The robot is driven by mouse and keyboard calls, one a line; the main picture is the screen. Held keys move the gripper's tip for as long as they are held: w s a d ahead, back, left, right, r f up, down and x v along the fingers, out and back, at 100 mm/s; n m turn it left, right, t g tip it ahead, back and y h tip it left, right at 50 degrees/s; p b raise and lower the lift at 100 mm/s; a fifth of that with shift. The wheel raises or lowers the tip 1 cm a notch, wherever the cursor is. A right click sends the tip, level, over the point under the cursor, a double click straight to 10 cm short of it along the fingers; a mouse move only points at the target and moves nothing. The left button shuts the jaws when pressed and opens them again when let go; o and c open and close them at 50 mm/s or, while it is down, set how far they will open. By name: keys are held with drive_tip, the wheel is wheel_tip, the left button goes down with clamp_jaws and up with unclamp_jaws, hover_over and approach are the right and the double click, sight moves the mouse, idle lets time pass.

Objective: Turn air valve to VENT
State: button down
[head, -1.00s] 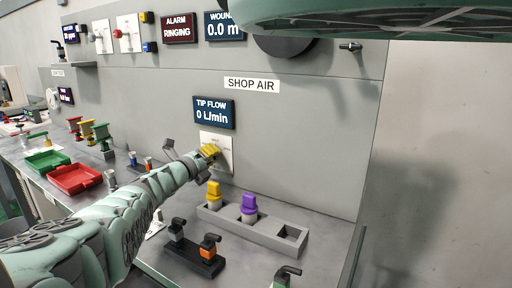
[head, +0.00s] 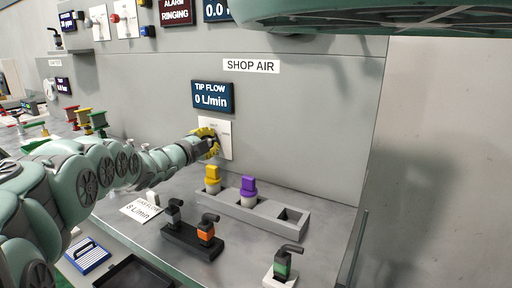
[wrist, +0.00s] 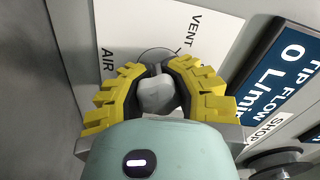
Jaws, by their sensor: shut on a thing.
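The air valve's white plate (head: 226,140) is on the grey wall under the SHOP AIR sign. My gripper (head: 208,142) is at the plate. In the wrist view my gripper (wrist: 157,88), with yellow ribbed fingers, is shut around the valve's pale grey knob (wrist: 157,95). The words AIR and VENT show on the plate (wrist: 135,30), AIR at left and VENT at upper right. The fingers and wrist hide part of the dial, and I cannot tell which mark the knob points at.
The TIP FLOW display (head: 213,97) reads 0 L/min. Below the valve, a grey rack (head: 265,224) holds yellow (head: 212,178) and purple-topped (head: 249,188) pieces and has an empty slot. Black and orange-bodied fittings (head: 206,230) stand in front. A green-bodied fitting (head: 282,265) stands at the lower right.

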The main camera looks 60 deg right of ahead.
drive_tip(key=shift+s+r+n+b, duration=0.1)
drive_tip(key=shift+r+n+b, duration=0.5)
drive_tip(key=shift+n+b, duration=0.3)
drive_tip(key=shift+d+r+n, duration=0.1)
drive_tip(key=shift+n, duration=0.2)
drive_tip(key=c, duration=1.4)
unclamp_jaws()
drive_tip(key=shift+s, duration=0.1)
drive_tip(key=shift+o, duration=0.8)
drive_tip(key=shift+a+f, duration=0.25)
drive_tip(key=o, duration=0.6)
drive_tip(key=shift+f, duration=0.4)
drive_tip(key=shift+o, duration=0.2)
